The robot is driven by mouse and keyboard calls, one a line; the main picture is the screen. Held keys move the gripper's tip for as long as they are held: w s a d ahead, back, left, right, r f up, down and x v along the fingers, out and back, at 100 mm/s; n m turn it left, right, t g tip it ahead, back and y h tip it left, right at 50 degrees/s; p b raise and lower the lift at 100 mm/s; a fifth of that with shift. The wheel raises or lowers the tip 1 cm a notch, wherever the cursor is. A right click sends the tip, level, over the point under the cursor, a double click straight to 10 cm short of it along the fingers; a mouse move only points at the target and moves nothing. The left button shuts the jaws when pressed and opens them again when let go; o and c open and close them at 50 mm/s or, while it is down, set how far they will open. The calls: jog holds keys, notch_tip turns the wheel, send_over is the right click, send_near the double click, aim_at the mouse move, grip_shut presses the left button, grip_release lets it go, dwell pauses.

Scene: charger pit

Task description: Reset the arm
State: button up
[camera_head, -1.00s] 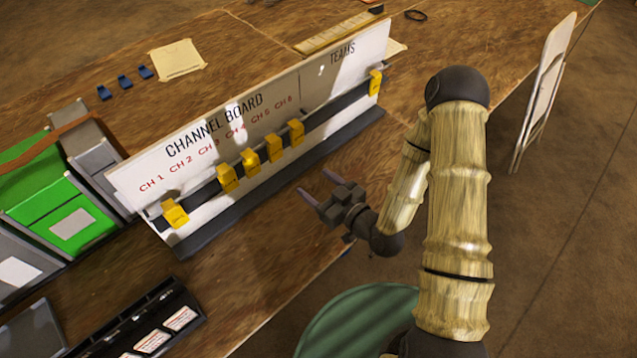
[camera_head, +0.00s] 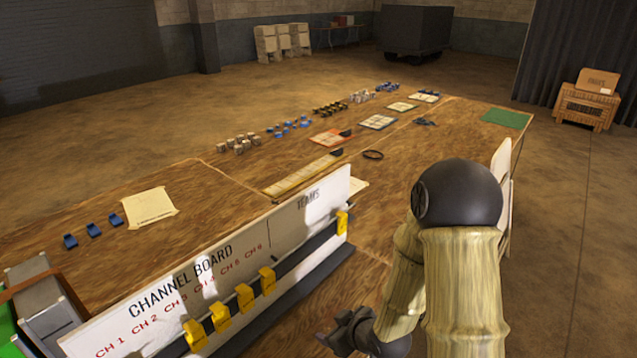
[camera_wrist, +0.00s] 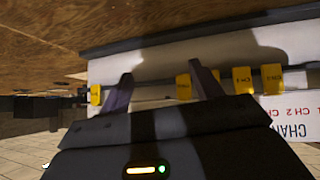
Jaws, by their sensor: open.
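My arm (camera_head: 462,285) rises at the lower right of the head view, bent, with its dark upper joint high. My gripper (camera_wrist: 160,88) shows in the wrist view with its two fingers apart and nothing between them.
The long wooden table (camera_head: 400,210) runs away to the back. A paper sheet (camera_head: 149,207) and blue clips (camera_head: 93,230) lie behind the board. Small parts and cards lie farther back.

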jog(key=s+d+r+m+g+h, duration=0.4)
jog(key=s+d+r+m, duration=0.4)
jog(key=s+d+r, duration=0.3)
jog(key=shift+s+m+g+h, duration=0.2)
jog(key=shift+m+g+h, duration=0.2)
jog(key=shift+h, duration=0.2)
jog(key=shift+d+r, duration=0.1)
dwell(1.3)
